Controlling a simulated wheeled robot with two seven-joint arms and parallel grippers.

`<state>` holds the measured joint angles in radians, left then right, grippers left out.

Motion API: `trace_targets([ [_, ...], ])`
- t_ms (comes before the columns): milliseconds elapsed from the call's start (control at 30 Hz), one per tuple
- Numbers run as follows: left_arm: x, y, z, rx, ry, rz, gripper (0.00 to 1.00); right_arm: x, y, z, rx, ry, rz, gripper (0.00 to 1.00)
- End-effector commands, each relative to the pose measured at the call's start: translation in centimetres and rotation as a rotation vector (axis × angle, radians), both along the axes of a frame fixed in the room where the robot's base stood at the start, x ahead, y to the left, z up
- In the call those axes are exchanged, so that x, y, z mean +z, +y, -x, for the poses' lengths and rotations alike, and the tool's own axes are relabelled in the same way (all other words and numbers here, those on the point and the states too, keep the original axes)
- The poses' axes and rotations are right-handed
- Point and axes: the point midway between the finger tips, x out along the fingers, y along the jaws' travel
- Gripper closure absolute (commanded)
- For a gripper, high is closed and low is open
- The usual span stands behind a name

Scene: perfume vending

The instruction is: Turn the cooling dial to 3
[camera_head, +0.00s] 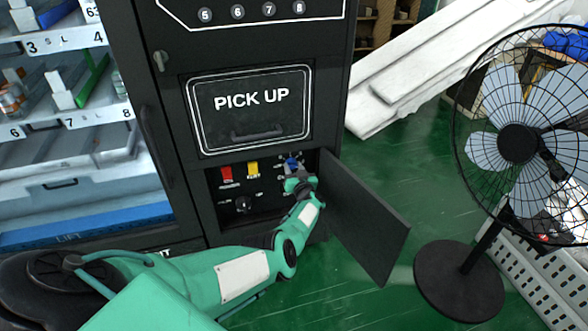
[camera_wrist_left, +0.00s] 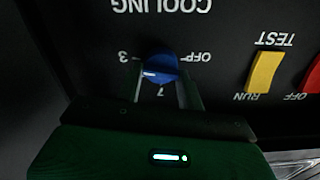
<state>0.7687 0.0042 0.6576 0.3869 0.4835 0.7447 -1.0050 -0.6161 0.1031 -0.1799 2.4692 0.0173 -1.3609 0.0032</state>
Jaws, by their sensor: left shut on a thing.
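The blue cooling dial (camera_head: 291,163) sits at the upper right of the control recess, under the PICK UP hatch. The left wrist view shows it upside down as a round blue dial (camera_wrist_left: 161,67) below the word COOLING. A "3" is at its left in that picture, OFF at its right, and another small mark on the side toward my gripper. A pale line shows on the dial's left half; its exact setting is hard to tell. My left gripper (camera_wrist_left: 162,88) is shut on the dial, one green finger on each side. My right gripper is in neither view.
A yellow TEST switch (camera_head: 252,168), a red switch (camera_head: 226,173) and a black knob (camera_head: 243,203) are left of the dial. The open black panel door (camera_head: 365,220) stands close at the right of my arm. A fan (camera_head: 518,143) stands farther right on the green floor.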

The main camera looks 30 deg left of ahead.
Motion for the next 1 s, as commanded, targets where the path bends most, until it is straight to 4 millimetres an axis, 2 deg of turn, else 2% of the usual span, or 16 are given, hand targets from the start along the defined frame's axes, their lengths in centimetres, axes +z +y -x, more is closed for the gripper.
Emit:
trace_targets([
  [467,-0.12,-0.07,0.01,-0.002,0.014,-0.009,0.85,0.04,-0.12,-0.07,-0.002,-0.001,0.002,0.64],
  [500,-0.12,-0.07,0.02,-0.002,0.014,-0.009,0.60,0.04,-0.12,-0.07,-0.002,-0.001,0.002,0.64],
  [600,-0.10,-0.05,0.01,-0.001,0.013,-0.010,0.40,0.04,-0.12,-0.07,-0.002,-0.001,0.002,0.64],
  [1000,0.13,-0.37,0.26,-0.001,0.012,-0.009,0.40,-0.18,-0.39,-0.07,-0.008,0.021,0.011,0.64],
])
